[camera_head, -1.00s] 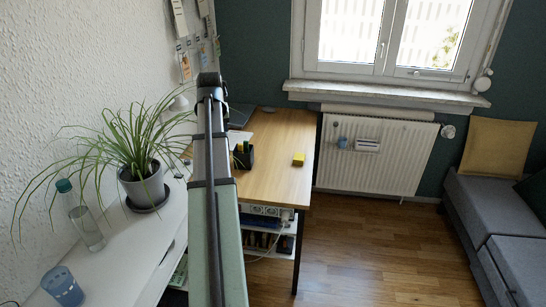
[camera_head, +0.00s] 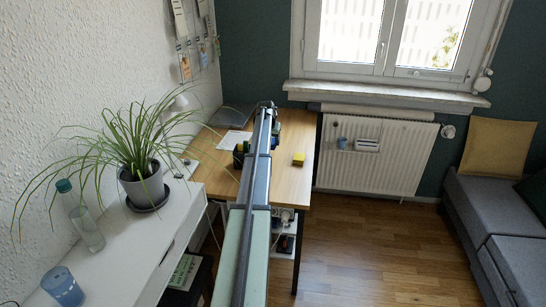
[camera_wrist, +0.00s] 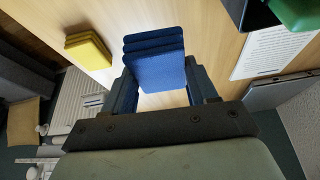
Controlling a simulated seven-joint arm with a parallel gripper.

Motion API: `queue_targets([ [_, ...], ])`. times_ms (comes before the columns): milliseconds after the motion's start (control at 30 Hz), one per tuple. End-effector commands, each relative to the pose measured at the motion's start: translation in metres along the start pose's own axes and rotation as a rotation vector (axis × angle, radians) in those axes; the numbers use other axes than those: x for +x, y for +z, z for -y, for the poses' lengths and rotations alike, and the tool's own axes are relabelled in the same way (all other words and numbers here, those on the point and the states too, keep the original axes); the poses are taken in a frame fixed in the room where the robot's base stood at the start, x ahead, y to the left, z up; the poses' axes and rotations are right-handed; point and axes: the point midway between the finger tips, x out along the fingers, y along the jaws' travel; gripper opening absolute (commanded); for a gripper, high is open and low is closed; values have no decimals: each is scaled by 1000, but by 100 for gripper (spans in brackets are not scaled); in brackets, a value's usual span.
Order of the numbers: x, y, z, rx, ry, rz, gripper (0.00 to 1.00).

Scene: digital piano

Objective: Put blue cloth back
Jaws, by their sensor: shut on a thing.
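The blue cloth (camera_wrist: 155,68) is a folded, layered square between the two fingers of my gripper (camera_wrist: 162,78) in the wrist view. My gripper is shut on it, over the wooden desk (camera_wrist: 205,25). In the head view my gripper (camera_head: 273,132) is above the desk's far part, and my arm hides most of the cloth. I cannot tell how high the cloth is above the desk top. A yellow folded cloth (camera_head: 299,159) lies on the desk to the right of my arm; it also shows in the wrist view (camera_wrist: 88,50).
A black holder (camera_head: 239,158) stands left of my arm. A paper sheet (camera_head: 234,140) and a dark laptop (camera_head: 233,117) lie behind it. A white desk (camera_head: 125,245) bears a potted plant (camera_head: 143,184) and bottle (camera_head: 82,220). Bare wood surrounds the yellow cloth.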

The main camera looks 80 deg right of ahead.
Motion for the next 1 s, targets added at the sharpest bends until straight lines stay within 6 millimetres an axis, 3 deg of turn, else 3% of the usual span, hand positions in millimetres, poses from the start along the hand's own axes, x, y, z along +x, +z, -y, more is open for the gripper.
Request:
queue_targets([
  [33,6,-22,4,28,12,0,29],
  [100,9,-37,5,76,32,0,29],
  [300,10,-58,7,212,88,1,29],
  [567,18,-53,6,268,111,3,29],
  [833,57,-37,6,266,111,3,29],
  [1000,69,-32,7,266,110,2,29],
])
